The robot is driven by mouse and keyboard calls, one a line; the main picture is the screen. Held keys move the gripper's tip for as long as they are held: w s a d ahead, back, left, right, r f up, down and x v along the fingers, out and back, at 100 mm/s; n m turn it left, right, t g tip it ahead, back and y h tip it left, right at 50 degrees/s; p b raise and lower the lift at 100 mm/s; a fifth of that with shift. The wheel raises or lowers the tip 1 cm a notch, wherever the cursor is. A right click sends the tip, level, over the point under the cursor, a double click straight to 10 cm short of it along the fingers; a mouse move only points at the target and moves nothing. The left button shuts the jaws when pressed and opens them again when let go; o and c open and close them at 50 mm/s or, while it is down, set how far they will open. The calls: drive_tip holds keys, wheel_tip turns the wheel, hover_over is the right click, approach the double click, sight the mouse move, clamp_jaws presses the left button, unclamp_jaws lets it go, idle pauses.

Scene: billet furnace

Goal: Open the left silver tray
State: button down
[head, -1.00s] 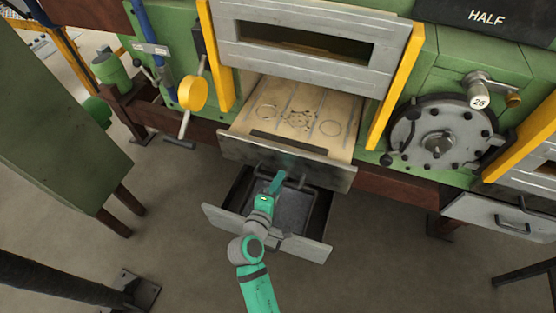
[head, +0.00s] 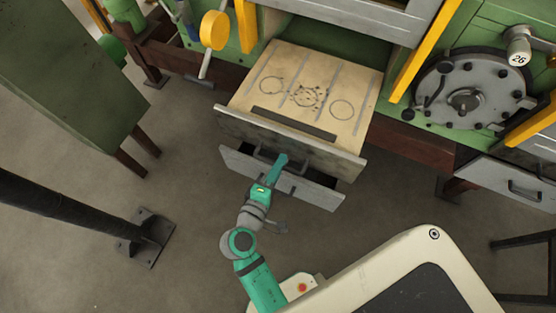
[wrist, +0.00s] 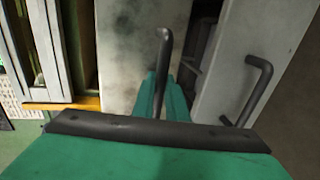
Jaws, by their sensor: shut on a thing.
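The left silver tray (head: 318,194) is the lower drawer at the left, with a plain grey front. It stands partly out, and the drawer above hides most of its inside. Above it is a wider drawer (head: 352,120) with a tan top marked with circles, and it stands well out. My gripper (head: 280,163) is at this upper drawer's front. In the wrist view its green fingers (wrist: 163,97) are shut on the upper drawer's dark bar handle (wrist: 162,50). The lower tray's handle (wrist: 258,90) shows free to the right in that view.
Another silver drawer (head: 508,184) with a dark handle is at the right, below a round bolted hatch (head: 465,93). A yellow disc lever (head: 214,30) is at upper left. A green cabinet (head: 65,85) and a dark post (head: 70,207) stand left. My pale base shows below.

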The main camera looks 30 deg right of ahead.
drive_tip(key=shift+w+a, duration=0.15)
drive_tip(key=shift+a, duration=0.05)
drive_tip(key=c, duration=1.8)
unclamp_jaws()
drive_tip(key=shift+o, duration=0.2)
drive_tip(key=shift+d, duration=0.1)
drive_tip(key=v, duration=1.1)
drive_tip(key=shift+f, duration=0.15)
